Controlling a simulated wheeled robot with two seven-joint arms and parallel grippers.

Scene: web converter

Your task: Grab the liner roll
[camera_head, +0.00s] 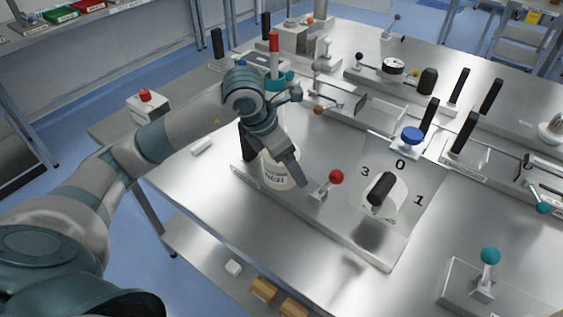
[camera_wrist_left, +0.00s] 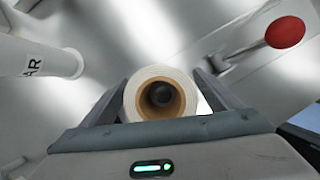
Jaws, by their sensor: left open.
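The liner roll (camera_head: 279,173) is a white roll with dark lettering ending in "NER", low over the bench plate in the head view. In the left wrist view the roll (camera_wrist_left: 133,94) is seen end-on, with a brown core around a dark centre. My left gripper (camera_head: 285,165) is over the roll, pointing down. In the wrist view its two grey fingers (camera_wrist_left: 160,98) stand either side of the roll, jaws open. I cannot tell whether either finger touches it. The head view hides part of the roll behind the gripper. My right gripper is not in view.
A red-knobbed lever (camera_head: 336,177) stands just right of the roll. A black-handled dial (camera_head: 381,190) marked 0, 1 and 3 is further right. A white cylinder (camera_wrist_left: 38,58) lettered "AR" shows in the wrist view. The bench's front left surface is mostly clear.

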